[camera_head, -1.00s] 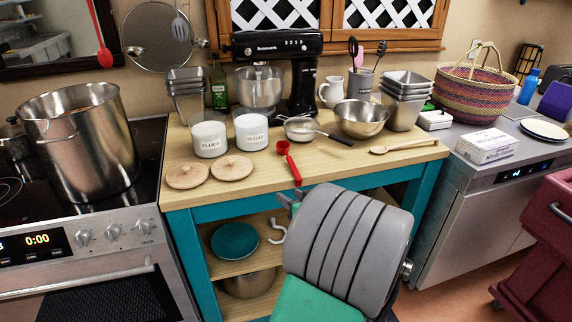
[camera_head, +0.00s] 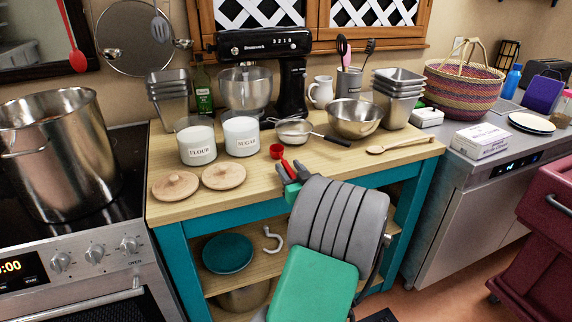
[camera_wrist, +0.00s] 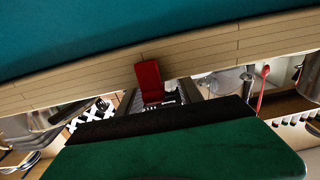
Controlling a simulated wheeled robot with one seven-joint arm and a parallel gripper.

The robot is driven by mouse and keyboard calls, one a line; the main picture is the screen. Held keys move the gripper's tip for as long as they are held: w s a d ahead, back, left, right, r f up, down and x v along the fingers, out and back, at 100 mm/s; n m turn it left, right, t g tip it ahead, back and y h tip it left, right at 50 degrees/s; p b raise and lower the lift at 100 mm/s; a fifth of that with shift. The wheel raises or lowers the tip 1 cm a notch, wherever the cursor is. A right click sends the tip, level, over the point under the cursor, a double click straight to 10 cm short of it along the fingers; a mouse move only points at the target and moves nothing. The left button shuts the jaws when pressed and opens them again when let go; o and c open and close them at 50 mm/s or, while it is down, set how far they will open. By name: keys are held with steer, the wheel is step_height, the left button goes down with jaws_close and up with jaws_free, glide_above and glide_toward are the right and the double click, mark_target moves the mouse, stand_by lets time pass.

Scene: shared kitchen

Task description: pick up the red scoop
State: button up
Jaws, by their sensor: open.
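The red scoop (camera_head: 277,151) lies on the wooden tabletop near its front edge. Its round cup faces the back and its handle runs toward me. My gripper (camera_head: 292,171) is open at the table's front edge, with its fingertips at the scoop's handle. The arm hides the rest of the handle. In the wrist view the red handle (camera_wrist: 150,80) shows at the wooden edge, just beyond the dark and green part of my gripper. I cannot tell whether the fingers touch it.
Two round wooden lids (camera_head: 223,176) lie left of the scoop. Flour (camera_head: 197,152) and sugar (camera_head: 241,147) jars stand behind them. A strainer (camera_head: 294,128) and a metal bowl (camera_head: 355,118) sit behind the scoop. A wooden spoon (camera_head: 400,143) lies to the right. The stove holds a large pot (camera_head: 60,150).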

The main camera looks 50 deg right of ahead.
steer(key=shift+w+d, duration=0.2)
steer(key=shift+w, duration=0.1)
jaws_close()
stand_by(0.4)
